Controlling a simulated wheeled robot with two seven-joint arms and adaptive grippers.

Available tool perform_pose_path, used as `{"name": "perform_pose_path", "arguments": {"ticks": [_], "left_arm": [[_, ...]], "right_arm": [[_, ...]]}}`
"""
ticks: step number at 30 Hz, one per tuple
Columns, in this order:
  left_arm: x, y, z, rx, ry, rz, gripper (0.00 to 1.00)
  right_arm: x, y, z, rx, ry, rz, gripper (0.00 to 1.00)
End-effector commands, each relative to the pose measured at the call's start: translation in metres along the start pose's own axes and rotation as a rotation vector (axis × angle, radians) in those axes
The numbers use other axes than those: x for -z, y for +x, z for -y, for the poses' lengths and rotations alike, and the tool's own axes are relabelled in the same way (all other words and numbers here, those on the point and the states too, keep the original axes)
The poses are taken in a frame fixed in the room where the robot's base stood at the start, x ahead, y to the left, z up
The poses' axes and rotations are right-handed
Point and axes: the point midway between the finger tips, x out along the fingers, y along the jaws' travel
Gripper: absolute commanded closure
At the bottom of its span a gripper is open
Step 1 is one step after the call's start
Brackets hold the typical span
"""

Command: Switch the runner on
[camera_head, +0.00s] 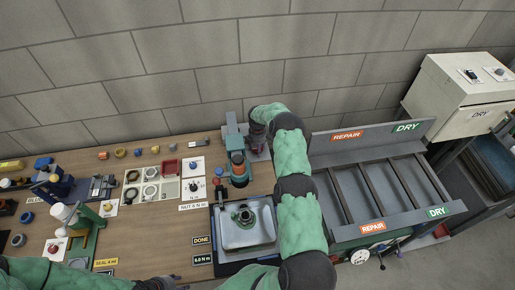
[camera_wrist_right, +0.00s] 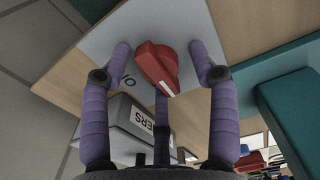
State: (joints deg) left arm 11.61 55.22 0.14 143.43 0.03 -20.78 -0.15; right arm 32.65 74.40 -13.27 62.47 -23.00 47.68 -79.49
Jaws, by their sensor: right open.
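A red rotary knob (camera_wrist_right: 158,68) with a pale pointer line sits on a white plate (camera_wrist_right: 100,42) in the right wrist view. A round mark, perhaps an O, is beside it. My right gripper (camera_wrist_right: 158,52) is open, with one purple finger on each side of the knob; I cannot tell whether they touch it. In the head view my right gripper (camera_head: 258,143) is at the back of the bench beside a teal machine (camera_head: 238,168), probably the runner, and the arm hides the knob. My left gripper (camera_head: 160,284) is partly visible at the bottom edge, its fingers unclear.
A grey box lettered "ERS" (camera_wrist_right: 135,117) is close under the knob in the right wrist view. A pale tray (camera_head: 232,237) holds a round green part (camera_head: 244,216). A grey rack (camera_head: 345,205) marked REPAIR and DRY stands right of my arm. Parts trays and fixtures crowd the left bench.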

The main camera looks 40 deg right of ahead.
Motion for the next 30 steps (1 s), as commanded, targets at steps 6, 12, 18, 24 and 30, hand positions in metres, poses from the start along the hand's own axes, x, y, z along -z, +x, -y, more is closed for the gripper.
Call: {"name": "perform_pose_path", "arguments": {"ticks": [6,12,18,24,30], "left_arm": [[0.000,0.000,0.000,0.000,0.000,0.000,0.60],[0.000,0.000,0.000,0.000,0.000,0.000,0.60],[0.000,0.001,0.000,0.000,0.000,0.000,0.60],[0.001,0.014,0.005,0.000,0.000,0.000,0.60],[0.001,0.020,0.007,0.000,0.000,0.000,0.60]], "right_arm": [[0.000,0.001,-0.001,-0.001,0.000,0.000,0.39],[0.000,0.001,0.000,-0.001,0.000,0.000,0.79],[0.000,0.001,0.000,0.001,0.002,0.000,0.93],[0.000,0.004,0.000,0.002,0.076,0.000,0.93],[0.001,0.003,0.001,0.004,0.132,0.000,0.93]]}}
